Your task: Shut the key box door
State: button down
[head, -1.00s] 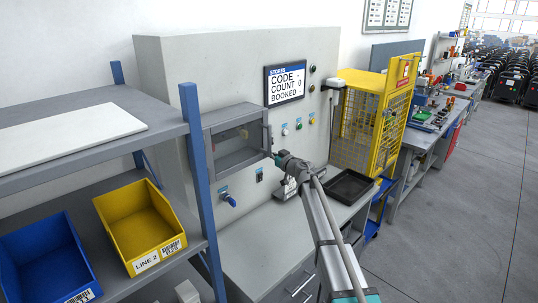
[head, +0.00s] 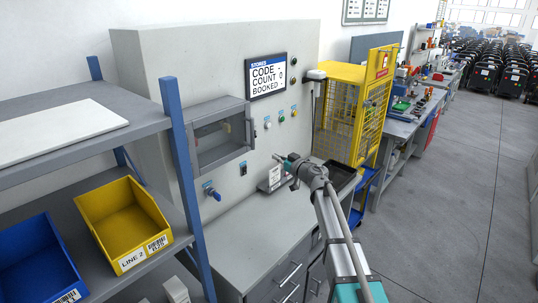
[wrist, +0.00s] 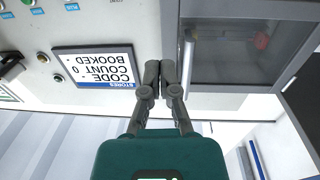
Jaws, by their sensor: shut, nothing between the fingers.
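The grey key box (head: 215,108) is mounted on the light grey cabinet wall. Its windowed door (head: 222,138) lies across the box front and looks shut or nearly so; I cannot tell whether a thin gap remains. In the wrist view the door window (wrist: 240,55) shows red and yellow items behind it, and the upright handle (wrist: 187,65) runs along the door's edge. My gripper (head: 277,157) is shut and empty, right of and slightly below the box, apart from it in the head view. In the wrist view my fingertips (wrist: 160,68) appear beside the handle; contact is unclear.
A display screen (head: 268,75) and several buttons are above and right of the box. The bench top (head: 235,218) is mostly clear below. A shelf rack post (head: 185,180) stands left; a yellow cage (head: 350,115) stands right.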

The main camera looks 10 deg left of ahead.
jog(key=shift+v, duration=0.75)
jog(key=shift+w+d, duration=0.1)
jog(key=s+d+f+m+t+h+b, duration=0.1)
jog(key=d+f+m+t+h, duration=0.15)
jog(key=d+m+h, duration=0.65)
jog(key=s+d+f+m+t+h, duration=0.1)
jog(key=s+d+m+t+h, duration=0.15)
jog(key=d+h, duration=0.65)
jog(key=s+d+f+m+g, duration=0.2)
jog(key=s+d+f+g, duration=0.4)
jog(key=s+d+f, duration=0.4)
jog(key=s+f+n+g+y, duration=0.1)
jog(key=s+f+g, duration=0.1)
jog(key=s, duration=0.5)
jog(key=s+a+f+n+g+y, duration=0.1)
jog(key=s+f+g, duration=0.2)
jog(key=s, duration=0.4)
jog(key=s+a+f+n+g+y+b, duration=0.1)
jog(key=s+f+g, duration=0.1)
jog(key=s+g, duration=0.3)
jog(key=s, duration=0.3)
jog(key=shift+f+y, duration=0.15)
jog(key=shift+y, duration=0.25)
